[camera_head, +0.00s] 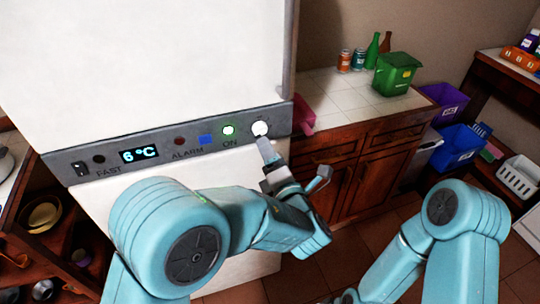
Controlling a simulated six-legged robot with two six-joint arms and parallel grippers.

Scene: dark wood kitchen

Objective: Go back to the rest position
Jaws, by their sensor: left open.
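My left gripper (294,164) is open and empty in front of the fridge's grey control panel (200,143). One finger is just below the round white knob (260,128) at the panel's right end and overlaps its lower edge in the picture; I cannot tell whether they touch. The other finger stands out to the right, in front of the wooden cabinet.
The panel display (140,155) reads 6 °C and the ON light (228,130) glows green. A tiled counter (345,100) holds a green bin (396,74), jars and bottles. Purple (445,103) and blue (457,146) bins stand at the right. Floor shows between my arms.

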